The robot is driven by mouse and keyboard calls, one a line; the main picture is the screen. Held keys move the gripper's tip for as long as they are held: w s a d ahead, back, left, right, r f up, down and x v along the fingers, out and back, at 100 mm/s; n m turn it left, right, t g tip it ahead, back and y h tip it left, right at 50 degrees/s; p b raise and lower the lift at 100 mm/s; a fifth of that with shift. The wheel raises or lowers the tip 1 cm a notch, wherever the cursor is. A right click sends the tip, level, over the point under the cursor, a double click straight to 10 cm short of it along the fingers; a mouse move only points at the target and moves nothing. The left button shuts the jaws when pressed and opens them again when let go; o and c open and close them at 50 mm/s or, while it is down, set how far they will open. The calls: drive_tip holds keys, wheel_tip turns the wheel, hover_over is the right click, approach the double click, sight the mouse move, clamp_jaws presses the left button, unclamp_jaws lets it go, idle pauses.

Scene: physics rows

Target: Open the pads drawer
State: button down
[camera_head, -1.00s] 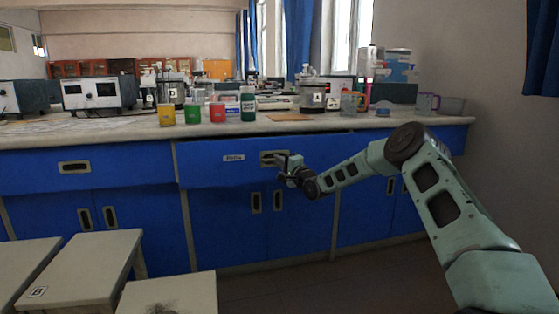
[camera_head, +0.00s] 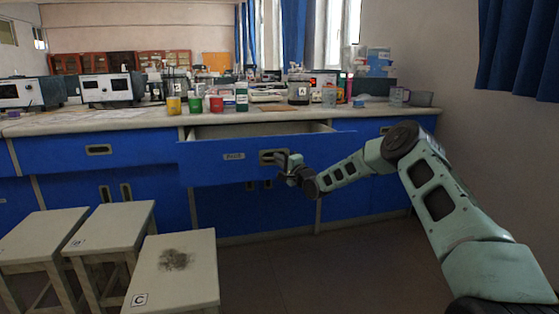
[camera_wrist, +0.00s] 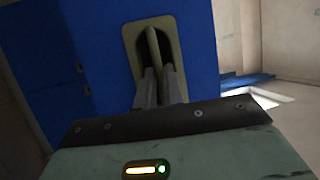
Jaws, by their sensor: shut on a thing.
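The drawer's contents cannot be made out.
The bench top (camera_head: 100,121) holds cups, bottles and instruments. Stools stand at the front left, the nearest being a stool marked C (camera_head: 190,255). Bare floor (camera_head: 290,265) lies in front of the cabinets. A wall is at the right.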

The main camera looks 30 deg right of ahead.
drive_tip(key=c, duration=1.8)
unclamp_jaws()
drive_tip(key=p+v, duration=0.4)
drive_tip(key=v, duration=1.3)
drive_tip(key=shift+s, duration=0.25)
